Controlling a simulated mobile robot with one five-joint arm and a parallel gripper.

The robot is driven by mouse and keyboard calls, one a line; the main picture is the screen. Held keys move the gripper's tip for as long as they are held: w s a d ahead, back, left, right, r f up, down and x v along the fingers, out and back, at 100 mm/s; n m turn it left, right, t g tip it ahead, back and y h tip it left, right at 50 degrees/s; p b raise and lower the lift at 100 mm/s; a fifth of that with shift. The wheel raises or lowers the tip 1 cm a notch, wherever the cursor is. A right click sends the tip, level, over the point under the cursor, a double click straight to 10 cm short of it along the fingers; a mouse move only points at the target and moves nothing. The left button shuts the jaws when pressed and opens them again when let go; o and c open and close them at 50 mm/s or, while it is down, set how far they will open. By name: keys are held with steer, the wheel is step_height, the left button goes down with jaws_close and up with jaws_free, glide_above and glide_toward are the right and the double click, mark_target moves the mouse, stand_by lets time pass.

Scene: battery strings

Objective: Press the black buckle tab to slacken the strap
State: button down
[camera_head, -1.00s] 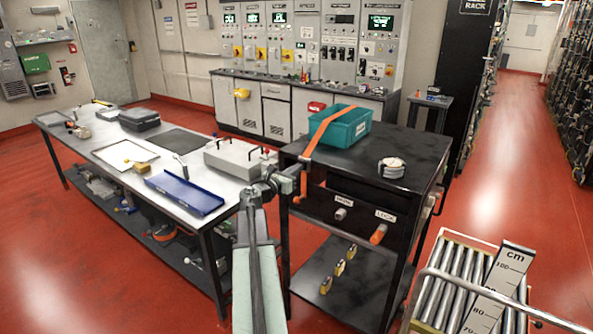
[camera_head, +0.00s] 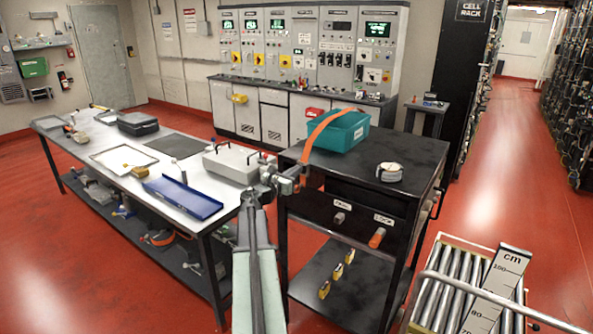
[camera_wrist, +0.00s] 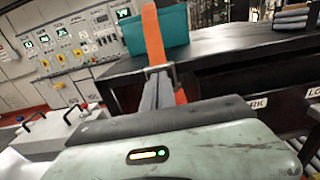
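An orange strap (camera_head: 318,138) runs over the teal crate (camera_head: 350,132) and hangs down the left side of the black cart. In the wrist view the strap (camera_wrist: 153,35) stands upright in front of the crate (camera_wrist: 176,27). My gripper (camera_head: 298,176) is at the cart's left edge, by the lower part of the strap. In the wrist view my grey fingers (camera_wrist: 158,78) lie close together and overlap the strap, with a bit of orange showing to their right. I cannot tell whether they touch it. The black buckle tab cannot be made out; my fingers may hide it.
The black cart (camera_head: 412,178) carries a pale roll (camera_head: 389,172) and has labelled knobs on its front. A workbench (camera_head: 107,133) with a blue tray (camera_head: 182,197) and a grey case (camera_head: 236,163) stands left. A roller trolley (camera_head: 440,300) is at right front. Red floor is open at right.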

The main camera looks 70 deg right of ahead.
steer(key=shift+s+d+r, duration=0.1)
steer(key=shift+s+d, duration=0.15)
steer(key=shift+d, duration=0.05)
steer(key=shift+w+a, duration=0.1)
steer(key=shift+a, duration=0.35)
steer(key=v, duration=1.3)
steer(key=shift+w+a, duration=0.35)
